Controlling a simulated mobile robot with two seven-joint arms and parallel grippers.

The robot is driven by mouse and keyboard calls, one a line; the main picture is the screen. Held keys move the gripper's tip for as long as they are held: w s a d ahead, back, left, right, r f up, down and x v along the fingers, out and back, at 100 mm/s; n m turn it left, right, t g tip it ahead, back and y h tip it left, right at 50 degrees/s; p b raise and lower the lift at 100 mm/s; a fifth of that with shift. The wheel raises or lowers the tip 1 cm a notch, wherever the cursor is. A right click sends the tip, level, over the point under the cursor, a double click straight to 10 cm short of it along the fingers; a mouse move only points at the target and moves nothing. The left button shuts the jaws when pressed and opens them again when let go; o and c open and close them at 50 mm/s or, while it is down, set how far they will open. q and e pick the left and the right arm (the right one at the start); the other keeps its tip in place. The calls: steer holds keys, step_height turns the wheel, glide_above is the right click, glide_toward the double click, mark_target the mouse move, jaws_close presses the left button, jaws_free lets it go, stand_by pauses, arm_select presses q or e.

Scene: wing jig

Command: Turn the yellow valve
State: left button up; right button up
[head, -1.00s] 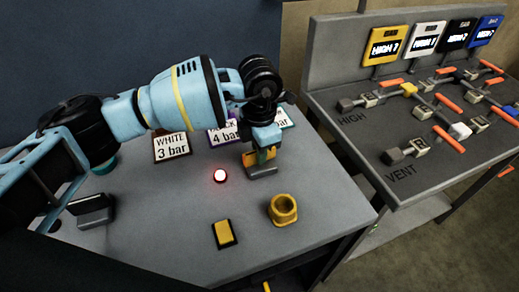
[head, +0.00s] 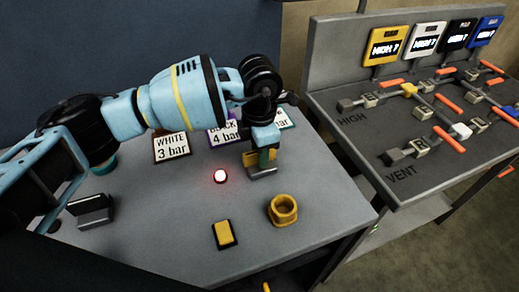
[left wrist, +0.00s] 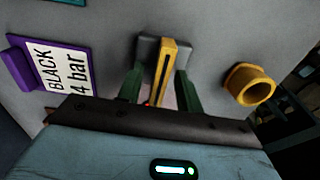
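The yellow valve handle (left wrist: 167,70) is an upright slotted bar on a small grey block (left wrist: 148,48). In the left wrist view it stands between the two green fingers of my left gripper (left wrist: 160,92). The fingers are apart, with a gap visible on each side of the handle. In the head view my left gripper (head: 262,158) points down over the grey block (head: 261,172), and the fingers hide most of the handle. My right gripper is not in view.
A yellow ring-shaped cup (head: 283,210), a yellow button (head: 225,234) and a lit red lamp (head: 220,176) are nearby on the grey bench. Label cards (head: 172,146) stand behind. A second bench (head: 430,175) at right carries pipes, smaller valves and several display tags.

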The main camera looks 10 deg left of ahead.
arm_select(q)
steer(key=shift+r, duration=3.85)
steer(key=shift+s+f, duration=0.1)
